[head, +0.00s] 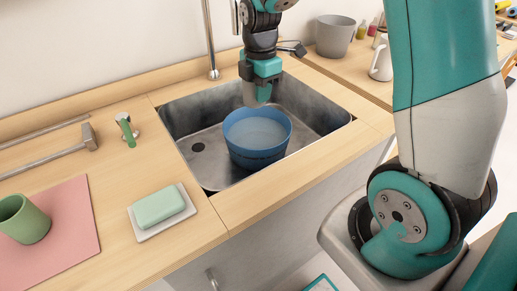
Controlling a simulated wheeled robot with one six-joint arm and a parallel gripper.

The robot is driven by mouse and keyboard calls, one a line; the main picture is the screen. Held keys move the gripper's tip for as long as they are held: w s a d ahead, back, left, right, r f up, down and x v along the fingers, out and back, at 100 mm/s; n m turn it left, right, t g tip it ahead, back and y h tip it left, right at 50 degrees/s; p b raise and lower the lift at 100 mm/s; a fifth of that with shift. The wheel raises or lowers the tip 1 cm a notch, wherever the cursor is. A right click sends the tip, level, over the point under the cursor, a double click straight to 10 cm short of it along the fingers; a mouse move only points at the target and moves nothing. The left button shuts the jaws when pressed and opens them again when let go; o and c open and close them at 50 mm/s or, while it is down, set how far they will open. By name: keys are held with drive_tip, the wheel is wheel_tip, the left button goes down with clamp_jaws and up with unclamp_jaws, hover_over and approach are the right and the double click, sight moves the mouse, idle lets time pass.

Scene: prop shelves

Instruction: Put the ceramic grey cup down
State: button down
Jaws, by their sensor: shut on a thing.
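My gripper (262,93) points down over the metal sink (192,126), at the back rim of a blue basin (257,140). It is shut on a grey thing, the ceramic grey cup (249,94), of which only a small part shows beside the teal finger. The rest of the cup is hidden by the gripper. The basin stands in the sink and looks to hold water. I cannot tell whether the cup touches the basin's rim.
A green cup (24,222) stands on a pink mat (77,222) at left. A green sponge or soap bar (158,206) lies on a white dish. A faucet (209,40) rises behind the sink. A grey bucket (334,38) and a pale jug (381,62) stand at back right.

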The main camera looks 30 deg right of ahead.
sight(260, 105)
wheel_tip(260, 105, down, 18)
drive_tip(key=shift+r+b, duration=0.2)
drive_tip(key=shift+b, duration=0.3)
drive_tip(key=shift+f, duration=0.15)
drive_tip(key=c, duration=1.1)
unclamp_jaws()
drive_tip(key=shift+c, duration=0.2)
wheel_tip(260, 105, up, 12)
drive_tip(key=shift+f, duration=0.15)
drive_tip(key=s+a+r+m+y, duration=0.2)
drive_tip(key=s+a+r+m, duration=0.4)
drive_tip(key=s+a+r, duration=0.5)
drive_tip(key=s+a+r+m+y, duration=0.1)
drive_tip(key=s+a+r+m, duration=0.1)
drive_tip(key=s, duration=0.3)
drive_tip(key=s+a+r+m+y, duration=0.1)
drive_tip(key=s+a+r+m, duration=0.1)
drive_tip(key=s, duration=0.4)
drive_tip(key=a+m, duration=0.1)
drive_tip(key=a, duration=0.1)
drive_tip(key=shift+s+a, duration=0.2)
drive_tip(key=shift+a, duration=0.15)
